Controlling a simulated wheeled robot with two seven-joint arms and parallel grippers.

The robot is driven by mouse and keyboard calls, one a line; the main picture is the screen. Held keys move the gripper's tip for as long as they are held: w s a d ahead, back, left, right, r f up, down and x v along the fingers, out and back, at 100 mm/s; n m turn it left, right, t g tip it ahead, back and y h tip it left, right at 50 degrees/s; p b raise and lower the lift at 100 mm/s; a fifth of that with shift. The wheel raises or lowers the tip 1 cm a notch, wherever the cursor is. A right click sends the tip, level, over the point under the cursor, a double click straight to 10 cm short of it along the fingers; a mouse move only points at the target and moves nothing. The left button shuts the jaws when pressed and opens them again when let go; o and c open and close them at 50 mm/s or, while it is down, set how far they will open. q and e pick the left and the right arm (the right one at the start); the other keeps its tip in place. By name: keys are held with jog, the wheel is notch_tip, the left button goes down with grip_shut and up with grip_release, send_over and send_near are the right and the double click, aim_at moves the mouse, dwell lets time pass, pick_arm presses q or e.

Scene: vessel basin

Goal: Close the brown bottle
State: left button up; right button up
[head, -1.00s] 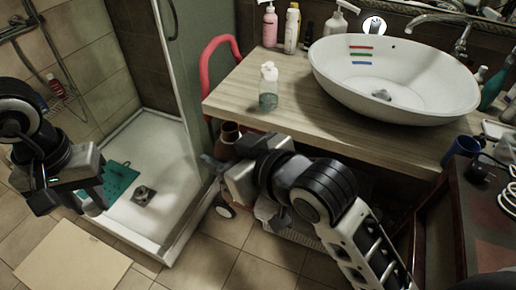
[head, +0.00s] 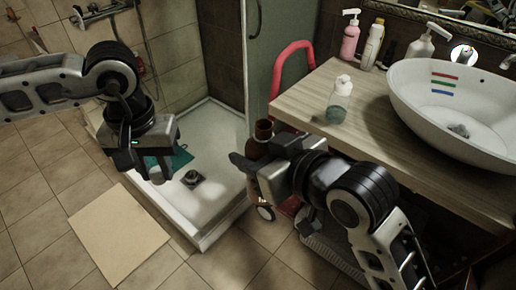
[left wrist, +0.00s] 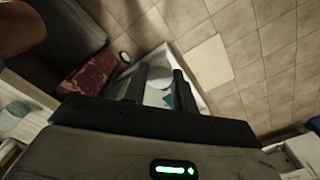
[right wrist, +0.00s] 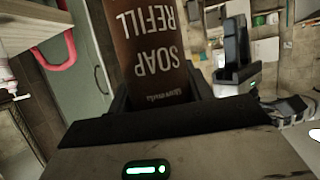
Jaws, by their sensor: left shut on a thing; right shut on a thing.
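The brown bottle (head: 258,143) stands upright beside the counter's left edge in the head view, its dark neck on top with no cap on it. In the right wrist view the bottle (right wrist: 150,45) fills the space between the fingers, with "SOAP REFILL" lettering upside down. My right gripper (head: 250,168) is shut on it. My left gripper (head: 145,170) is to the left of the bottle, clearly apart from it. In the left wrist view a pale round thing (left wrist: 160,78) shows between its fingers. It looks like a cap, but is hard to make out.
The wooden counter (head: 310,103) carries a clear soap bottle (head: 340,98), pink and white bottles and a white basin (head: 460,105). A red curved handle (head: 288,65) stands behind the brown bottle. The shower tray (head: 220,125) with a teal mat (head: 182,158) lies beyond the left gripper.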

pick_arm(q)
jog(key=w+d+r+n, duration=0.3)
jog(key=d+r, duration=0.8)
notch_tip(320, 180, up, 9)
jog(key=n, duration=0.2)
send_over(256, 147)
jog(key=w+d, duration=0.1)
jog(key=shift+w+d+f, duration=0.1)
jog(key=shift+w+f, duration=0.1)
jog(key=shift+f, duration=0.2)
jog(key=shift+f, duration=1.85)
jog(key=shift+f, duration=0.9)
jog(key=shift+f, duration=0.55)
